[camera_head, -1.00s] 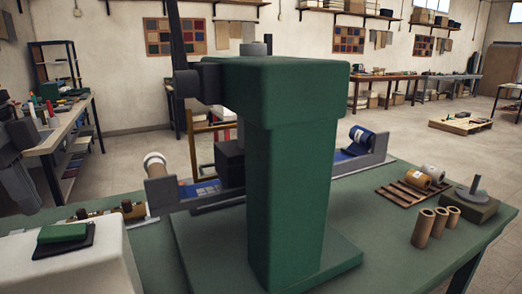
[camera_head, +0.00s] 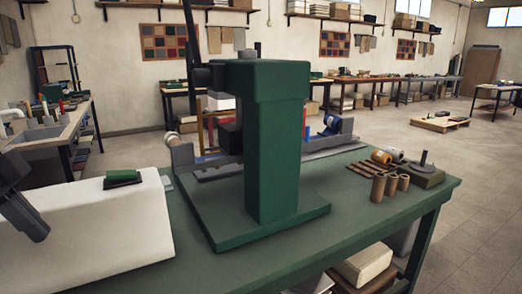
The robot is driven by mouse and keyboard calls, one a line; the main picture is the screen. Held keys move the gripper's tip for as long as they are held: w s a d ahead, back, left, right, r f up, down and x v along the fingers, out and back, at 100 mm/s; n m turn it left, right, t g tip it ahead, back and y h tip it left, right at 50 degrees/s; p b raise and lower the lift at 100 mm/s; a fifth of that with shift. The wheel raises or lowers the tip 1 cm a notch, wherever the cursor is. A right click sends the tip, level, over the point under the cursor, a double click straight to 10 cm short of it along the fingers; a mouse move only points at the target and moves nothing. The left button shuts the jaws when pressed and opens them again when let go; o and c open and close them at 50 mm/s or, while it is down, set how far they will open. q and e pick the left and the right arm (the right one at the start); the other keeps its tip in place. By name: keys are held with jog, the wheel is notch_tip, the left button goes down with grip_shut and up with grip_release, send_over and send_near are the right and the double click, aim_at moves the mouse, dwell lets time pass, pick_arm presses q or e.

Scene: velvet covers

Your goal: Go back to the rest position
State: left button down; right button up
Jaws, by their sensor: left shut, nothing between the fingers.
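My left gripper (camera_head: 34,228) comes in at the left edge. It is dark grey, points down and to the right, and is shut and empty. It appears in front of the left part of a white block (camera_head: 90,235). A green pad on a dark sheet (camera_head: 122,178) lies on top of the block, to the right of the gripper and apart from it. My right gripper is out of view.
A tall green press (camera_head: 275,160) stands on the green table (camera_head: 360,225). Brown tubes (camera_head: 390,186), rolls on a slatted rack (camera_head: 381,157) and a blue roll (camera_head: 332,124) are right of it. Boxes (camera_head: 363,265) sit below. Open floor lies at right.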

pick_arm(q)
jog(key=w+d+f+n+t+h, duration=0.1)
jog(key=d+f+n+t+h, duration=0.15)
jog(key=f+t, duration=0.6)
jog(key=d+f+n+t+h, duration=0.2)
jog(key=f+n+t+h, duration=0.15)
jog(key=f, duration=0.95)
jog(key=s+d+f+n+g+y, duration=0.2)
jog(key=s+d+f+n+y, duration=0.3)
jog(key=s+d+f, duration=0.6)
notch_tip(320, 180, down, 4)
jog(key=shift+d+f+g+y, duration=0.15)
jog(key=shift+d+g+y, duration=0.25)
jog(key=shift+d+y, duration=0.75)
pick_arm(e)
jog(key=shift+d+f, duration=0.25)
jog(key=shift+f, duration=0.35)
